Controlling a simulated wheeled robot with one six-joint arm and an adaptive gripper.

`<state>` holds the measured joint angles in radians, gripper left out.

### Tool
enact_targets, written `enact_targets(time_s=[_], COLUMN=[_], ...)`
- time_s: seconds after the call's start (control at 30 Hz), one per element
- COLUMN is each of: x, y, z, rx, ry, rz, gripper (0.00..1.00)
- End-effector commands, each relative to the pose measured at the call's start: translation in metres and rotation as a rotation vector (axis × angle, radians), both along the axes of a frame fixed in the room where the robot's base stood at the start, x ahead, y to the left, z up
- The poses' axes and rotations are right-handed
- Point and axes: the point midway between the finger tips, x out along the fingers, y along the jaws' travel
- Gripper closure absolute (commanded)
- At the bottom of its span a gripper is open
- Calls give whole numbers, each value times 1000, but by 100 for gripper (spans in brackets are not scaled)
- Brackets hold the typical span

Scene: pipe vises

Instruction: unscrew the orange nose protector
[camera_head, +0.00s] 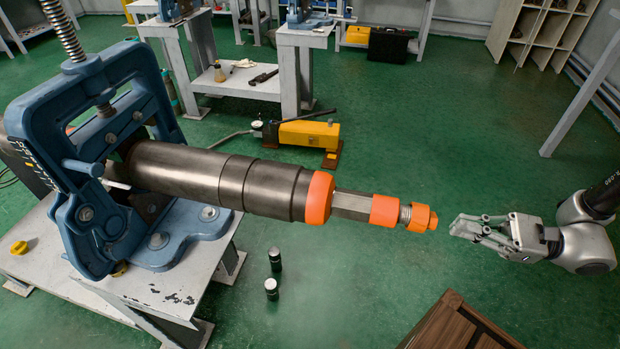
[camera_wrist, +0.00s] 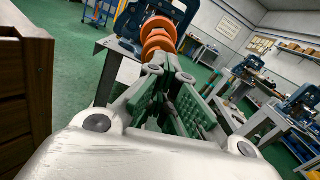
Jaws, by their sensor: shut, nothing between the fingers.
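A dark steel pipe tool (camera_head: 235,180) is clamped in a blue pipe vise (camera_head: 105,150) and sticks out to the right. It has a wide orange ring (camera_head: 319,198), a bare steel section and a narrower orange collar (camera_head: 384,210). The orange nose protector (camera_head: 421,218) sits at the far right tip, just past a short threaded part. It also shows in the wrist view (camera_wrist: 158,42), straight ahead of the fingers. My gripper (camera_head: 458,226) is shut and empty, a small gap to the right of the nose protector and pointing at it.
The vise stands on a grey metal table (camera_head: 190,285) at left. A brown wooden crate (camera_head: 455,325) is at the bottom right, below my gripper. A yellow pump (camera_head: 308,134) lies on the green floor behind the pipe. Two small black cylinders (camera_head: 272,288) stand below it.

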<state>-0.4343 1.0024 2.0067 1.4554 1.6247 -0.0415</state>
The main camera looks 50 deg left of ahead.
Motion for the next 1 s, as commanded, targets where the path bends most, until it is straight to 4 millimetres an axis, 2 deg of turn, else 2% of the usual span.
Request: enact_targets(time_s=[0.47, 0.6, 0.63, 1.0], x=[5, 5, 5, 8], y=[-8, -8, -8, -13], z=[0, 0, 0, 0], rx=[0, 0, 0, 0], ry=[0, 0, 0, 0], rz=[1, 1, 1, -1], gripper=[100, 78, 77, 77])
